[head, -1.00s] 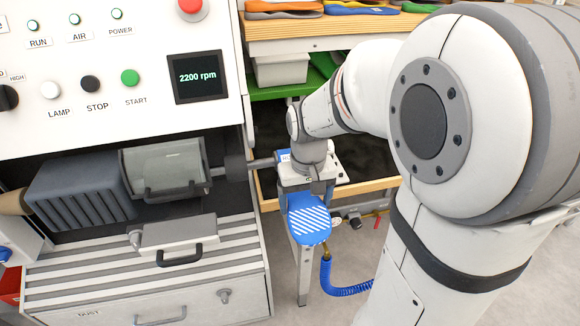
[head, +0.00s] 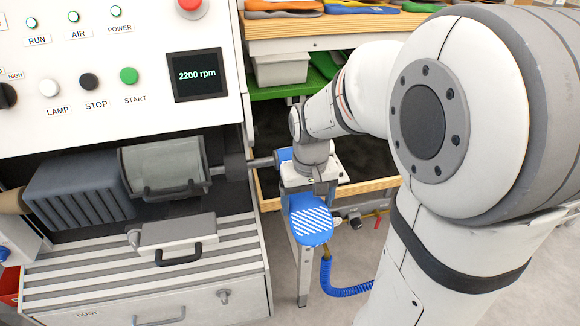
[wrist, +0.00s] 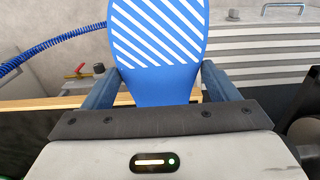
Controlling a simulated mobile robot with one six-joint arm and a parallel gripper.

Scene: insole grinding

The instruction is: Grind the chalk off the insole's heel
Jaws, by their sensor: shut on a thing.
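The blue insole (head: 309,226) carries white diagonal chalk stripes on its heel end. It also shows in the wrist view (wrist: 158,78), with the striped part pointing away from the jaws. My gripper (head: 308,190) is shut on the insole's plain blue part, with one finger on each side in the wrist view (wrist: 157,88). The insole hangs in the air to the right of the grinding machine (head: 110,190), apart from it. The machine's display (head: 198,76) reads 2200 rpm. A clear guard (head: 165,168) covers part of the machine's shaft.
A slatted ledge (head: 90,262) and dust drawer (head: 185,310) lie below the machine. A wooden-edged shelf (head: 330,42) with several insoles stands behind. A blue coiled hose (head: 345,291) hangs below the insole. Grey floor is open at lower centre.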

